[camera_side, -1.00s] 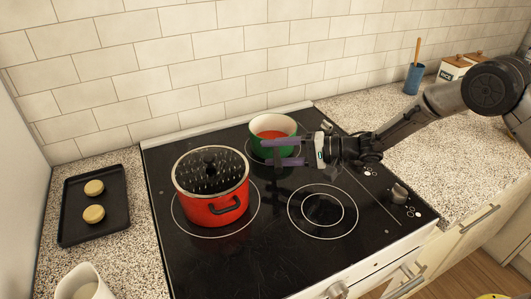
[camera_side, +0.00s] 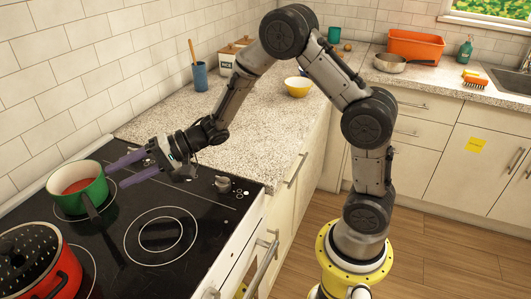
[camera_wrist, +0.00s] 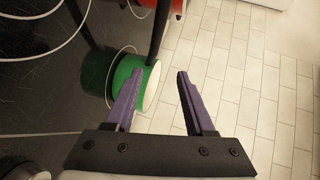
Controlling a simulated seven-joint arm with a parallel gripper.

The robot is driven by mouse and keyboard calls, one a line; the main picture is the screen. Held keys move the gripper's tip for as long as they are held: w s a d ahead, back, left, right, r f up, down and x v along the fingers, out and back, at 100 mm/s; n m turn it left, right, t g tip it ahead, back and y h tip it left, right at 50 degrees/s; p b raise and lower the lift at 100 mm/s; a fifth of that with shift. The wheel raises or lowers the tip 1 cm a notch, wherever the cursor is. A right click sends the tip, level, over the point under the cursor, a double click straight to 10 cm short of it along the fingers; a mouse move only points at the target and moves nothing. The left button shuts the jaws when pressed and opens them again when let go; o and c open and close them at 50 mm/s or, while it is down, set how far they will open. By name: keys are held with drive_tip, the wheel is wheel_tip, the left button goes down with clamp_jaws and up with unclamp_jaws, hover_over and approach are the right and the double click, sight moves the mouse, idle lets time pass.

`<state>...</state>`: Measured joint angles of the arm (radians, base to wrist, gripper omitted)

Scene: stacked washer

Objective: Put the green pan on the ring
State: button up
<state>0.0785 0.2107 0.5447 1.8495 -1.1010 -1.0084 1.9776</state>
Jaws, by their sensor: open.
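The green pan (camera_side: 94,188) has a pale rim, red contents and a dark handle pointing to the front. It sits upright on the back ring nearest my arm. My gripper (camera_side: 113,176) is open and low beside the pan, fingers pointing at it. In the wrist view my gripper (camera_wrist: 159,74) has the green pan (camera_wrist: 124,74) behind its left finger, with the pale rim partly between the fingers. I cannot tell whether they touch. A bare ring (camera_side: 160,237) lies at the front right of the black cooktop (camera_side: 195,205).
A red pot (camera_side: 69,274) with a strainer lid stands left of the bare ring. The cooktop around the bare ring is clear.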

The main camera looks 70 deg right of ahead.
drive_tip(key=s+d+r+n+t+h, duration=0.1)
drive_tip(key=s+d+r+t+h, duration=0.15)
drive_tip(key=d+r+h, duration=0.55)
drive_tip(key=s+d+r+n+g+h, duration=0.2)
drive_tip(key=s+d+r+h, duration=0.15)
drive_tip(key=s+d, duration=0.5)
drive_tip(key=s+a+f+n+g, duration=0.2)
drive_tip(key=s, duration=0.9)
drive_tip(key=s+a+f+n+g, duration=0.1)
drive_tip(key=s+f+n+g, duration=0.1)
drive_tip(key=s, duration=1)
drive_tip(key=shift+a+f+n+g, duration=0.3)
drive_tip(key=shift+a+f+g, duration=0.05)
drive_tip(key=shift+g, duration=0.2)
drive_tip(key=shift+y, duration=0.25)
